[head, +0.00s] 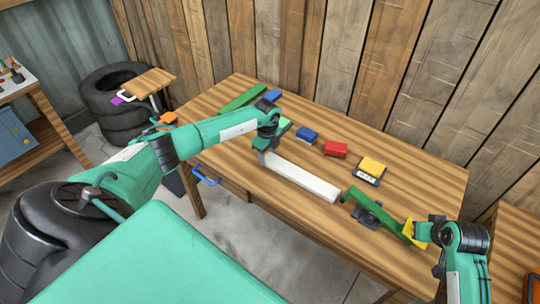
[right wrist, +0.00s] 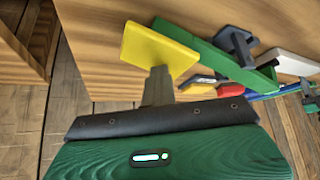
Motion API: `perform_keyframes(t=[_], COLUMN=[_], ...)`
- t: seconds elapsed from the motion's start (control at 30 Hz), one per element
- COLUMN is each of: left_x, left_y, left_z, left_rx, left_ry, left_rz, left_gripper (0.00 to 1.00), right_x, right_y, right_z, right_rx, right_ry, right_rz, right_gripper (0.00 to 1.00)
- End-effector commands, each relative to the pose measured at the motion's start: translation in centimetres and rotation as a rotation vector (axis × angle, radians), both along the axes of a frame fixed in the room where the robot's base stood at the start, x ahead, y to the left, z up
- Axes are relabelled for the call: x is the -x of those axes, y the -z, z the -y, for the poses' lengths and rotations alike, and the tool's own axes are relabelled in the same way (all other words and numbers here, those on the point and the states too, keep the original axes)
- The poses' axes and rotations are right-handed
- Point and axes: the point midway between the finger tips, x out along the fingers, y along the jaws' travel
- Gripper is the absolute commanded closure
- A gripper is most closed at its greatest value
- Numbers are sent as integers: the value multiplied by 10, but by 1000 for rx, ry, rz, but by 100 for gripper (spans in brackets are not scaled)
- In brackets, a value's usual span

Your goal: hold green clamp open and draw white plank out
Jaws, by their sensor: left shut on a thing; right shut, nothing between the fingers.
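The white plank (head: 302,179) lies lengthwise over the middle of the wooden table. My left gripper (head: 264,150) is shut on its left end. The plank's right end is close to the green clamp (head: 368,207); I cannot tell if they touch. The clamp has a dark base and a yellow pad (head: 412,236) at its right end. My right gripper (head: 424,232) is shut and empty, with its tips at the yellow pad. In the right wrist view the fingertips (right wrist: 158,85) meet the yellow pad (right wrist: 155,48); the plank (right wrist: 292,62) shows at the right.
A blue block (head: 307,134), a red block (head: 335,149) and a yellow-topped block (head: 371,168) stand behind the plank. A long green bar (head: 241,98) lies at the table's far left. A plank wall closes off the back. The table (head: 290,215) is clear in front of the plank.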

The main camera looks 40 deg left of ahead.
Motion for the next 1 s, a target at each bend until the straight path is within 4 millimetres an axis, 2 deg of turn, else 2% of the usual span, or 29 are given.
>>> perform_keyframes(t=[0.43,1.0], left_x=[-1,-1], left_y=[-4,-49], left_z=[-2,-1], left_rx=[0,1], left_ry=[0,1], left_rz=[2,3], left_gripper=[78,78], right_x=[1,1], right_y=[2,2], right_z=[-1,-1], right_rx=[1,1], right_ry=[-1,-1], right_rz=[-4,-4], right_gripper=[100,100])
